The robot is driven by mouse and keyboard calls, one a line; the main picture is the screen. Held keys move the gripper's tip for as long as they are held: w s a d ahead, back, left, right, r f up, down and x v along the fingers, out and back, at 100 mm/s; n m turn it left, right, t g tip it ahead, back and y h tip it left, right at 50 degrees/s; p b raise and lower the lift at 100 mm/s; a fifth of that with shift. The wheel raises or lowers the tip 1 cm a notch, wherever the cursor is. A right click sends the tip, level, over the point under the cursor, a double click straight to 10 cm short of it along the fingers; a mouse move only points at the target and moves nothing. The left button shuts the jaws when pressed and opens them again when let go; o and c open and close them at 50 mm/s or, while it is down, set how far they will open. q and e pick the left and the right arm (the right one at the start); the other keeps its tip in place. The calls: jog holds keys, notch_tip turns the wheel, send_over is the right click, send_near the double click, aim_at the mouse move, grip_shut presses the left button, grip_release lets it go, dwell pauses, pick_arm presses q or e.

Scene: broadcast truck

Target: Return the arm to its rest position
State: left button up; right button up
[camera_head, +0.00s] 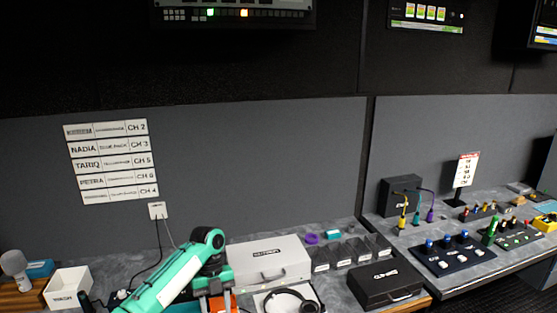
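One teal arm of mine comes in from the lower left, bends at an elbow-like joint and points down at the bottom edge. I take it to be my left arm. The dark and teal wrist end of my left gripper (214,290) hangs in front of the counter, beside the white case. Its fingertips are not clearly visible, so I cannot tell if it is open or shut. Something orange (232,302) shows right at the gripper; whether it is held is unclear. My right gripper is not in view.
A white case (268,262), headphones (291,301), a black case (386,286) and a row of dark bins (350,252) stand right of the arm. A white box (68,287) and microphone (16,267) stand left. Control panels (452,255) fill the right counter.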

pick_arm(q)
jog(key=s+d+f+n+t+h, duration=0.1)
jog(key=s+d+f+n+t, duration=0.15)
jog(key=s+f+n, duration=0.55)
jog(key=s+d+f+n+t, duration=0.1)
jog(key=s+d+f+n, duration=0.3)
jog(key=s, duration=0.7)
jog(key=s+a+r+n+t+y, duration=0.1)
jog(key=s+a+r+n+t, duration=0.15)
jog(key=s+a+n, duration=0.5)
jog(key=s+a+r+n+t+y, duration=0.1)
jog(key=s+a+r+n, duration=0.3)
jog(key=s+n, duration=0.7)
notch_tip(320, 180, down, 33)
jog(key=s+m+g+b, duration=0.1)
jog(key=s+m+b, duration=0.1)
jog(key=s+a+f, duration=0.2)
jog(key=s+f, duration=0.7)
jog(key=f, duration=0.2)
jog(key=s+a+f+g+b, duration=0.1)
jog(key=s+a+f, duration=0.1)
jog(key=s+f, duration=0.8)
jog(key=shift+s+a+f, duration=0.15)
jog(key=shift+s+f, duration=0.05)
jog(key=shift+f, duration=0.2)
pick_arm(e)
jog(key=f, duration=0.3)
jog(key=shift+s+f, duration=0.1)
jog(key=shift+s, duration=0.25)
